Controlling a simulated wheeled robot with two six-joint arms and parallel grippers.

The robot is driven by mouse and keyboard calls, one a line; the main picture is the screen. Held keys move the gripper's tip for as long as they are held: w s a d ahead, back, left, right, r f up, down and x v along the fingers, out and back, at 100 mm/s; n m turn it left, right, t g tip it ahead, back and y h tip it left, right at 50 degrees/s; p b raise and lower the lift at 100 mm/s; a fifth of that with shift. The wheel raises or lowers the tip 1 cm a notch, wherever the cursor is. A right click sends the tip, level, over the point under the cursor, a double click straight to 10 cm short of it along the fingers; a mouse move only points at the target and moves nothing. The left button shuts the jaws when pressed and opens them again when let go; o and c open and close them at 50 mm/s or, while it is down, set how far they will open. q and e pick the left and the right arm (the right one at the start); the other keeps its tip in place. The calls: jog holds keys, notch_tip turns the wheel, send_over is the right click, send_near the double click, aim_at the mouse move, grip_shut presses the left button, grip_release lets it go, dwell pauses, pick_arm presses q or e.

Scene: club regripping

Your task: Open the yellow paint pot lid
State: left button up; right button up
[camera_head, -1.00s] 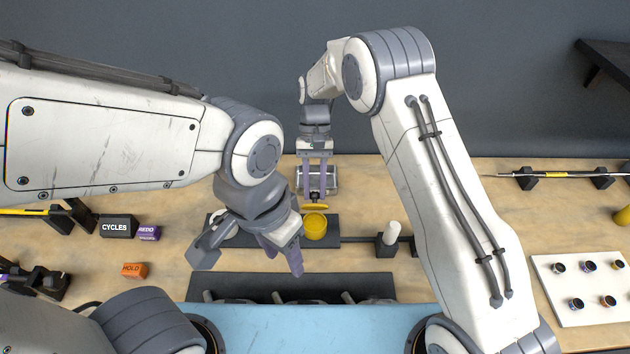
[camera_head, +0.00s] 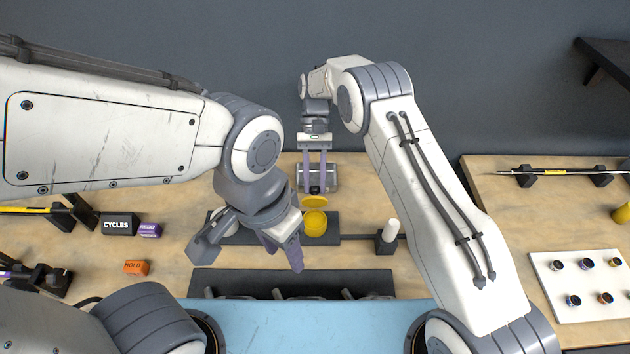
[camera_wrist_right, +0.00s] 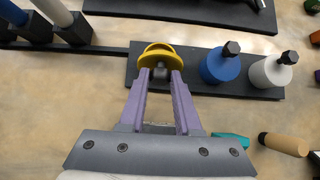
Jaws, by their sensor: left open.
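The yellow paint pot (camera_head: 315,226) stands on a dark strip at the middle of the bench, and its mouth shows. Its yellow lid (camera_head: 314,202) is tilted up at the pot's far side; the right wrist view also shows yellow (camera_wrist_right: 158,53) beyond my fingertips. My right gripper (camera_head: 314,190) reaches in from behind, its purple fingers on either side of the lid's knob. The close contact is small in view. My left gripper (camera_head: 283,256) is open and empty, in front and to the left of the pot.
A blue pot (camera_wrist_right: 219,66) and a white pot (camera_wrist_right: 270,72) with black knobs stand beside the yellow one. A white cylinder (camera_head: 391,229) is on a dark block to the right. A teal piece (camera_wrist_right: 230,141) and a tan cylinder (camera_wrist_right: 283,144) lie behind.

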jog(key=o, duration=0.4)
jog(key=shift+c, duration=0.2)
jog(key=s+d+r+b, duration=0.5)
jog(key=s+d+r, duration=0.1)
jog(key=d+r, duration=0.4)
jog(key=shift+r+b, duration=0.4)
jog(key=shift+r, duration=0.1)
